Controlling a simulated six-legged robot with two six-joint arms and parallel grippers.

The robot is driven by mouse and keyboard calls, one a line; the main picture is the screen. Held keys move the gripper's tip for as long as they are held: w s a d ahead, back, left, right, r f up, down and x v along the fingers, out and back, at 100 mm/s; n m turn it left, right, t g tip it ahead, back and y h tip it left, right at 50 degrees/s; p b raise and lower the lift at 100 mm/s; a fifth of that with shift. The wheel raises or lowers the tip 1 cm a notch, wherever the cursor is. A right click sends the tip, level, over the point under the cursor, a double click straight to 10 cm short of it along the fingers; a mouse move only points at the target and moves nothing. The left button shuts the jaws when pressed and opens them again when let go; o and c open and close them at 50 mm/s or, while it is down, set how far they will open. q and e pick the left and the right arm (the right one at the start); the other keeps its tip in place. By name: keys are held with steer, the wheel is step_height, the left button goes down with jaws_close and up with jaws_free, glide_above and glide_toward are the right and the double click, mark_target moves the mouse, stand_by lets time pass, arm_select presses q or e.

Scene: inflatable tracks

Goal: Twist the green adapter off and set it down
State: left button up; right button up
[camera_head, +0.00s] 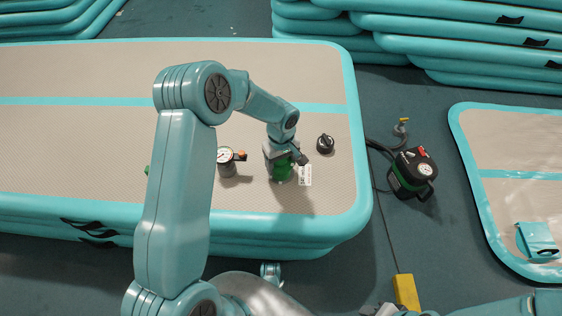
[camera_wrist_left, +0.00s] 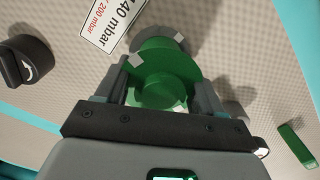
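The green adapter (camera_head: 281,172) stands upright on the beige top of the inflatable track (camera_head: 90,65), near its right end. It also shows in the left wrist view (camera_wrist_left: 160,92), with a wide flange. My left gripper (camera_head: 283,158) reaches down over it, with one finger on each side, close against the green body. My left gripper fills the lower middle of the left wrist view (camera_wrist_left: 163,100). What lies under the adapter is mostly hidden. My right gripper (camera_head: 380,310) shows only in part at the bottom edge; its fingers are not clear.
A black cap (camera_head: 325,143) and a round gauge (camera_head: 227,162) stand on the track near the adapter. A white pressure tag (camera_head: 305,175) is beside it. A black pump (camera_head: 412,172) with a hose is on the floor. Another small green piece (camera_wrist_left: 297,143) lies on the track.

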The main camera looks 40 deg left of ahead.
arm_select(q)
steer(key=c, duration=0.4)
steer(key=shift+r+m+p, duration=0.1)
steer(key=shift+m+p, duration=0.2)
steer(key=shift+m, duration=0.8)
steer(key=m, duration=0.3)
steer(key=m+p, duration=0.1)
steer(key=m, duration=0.3)
steer(key=shift+p, duration=0.35)
steer(key=shift+m, duration=0.7)
steer(key=m+p, duration=0.1)
steer(key=m, duration=0.1)
steer(key=shift+m, duration=1.2)
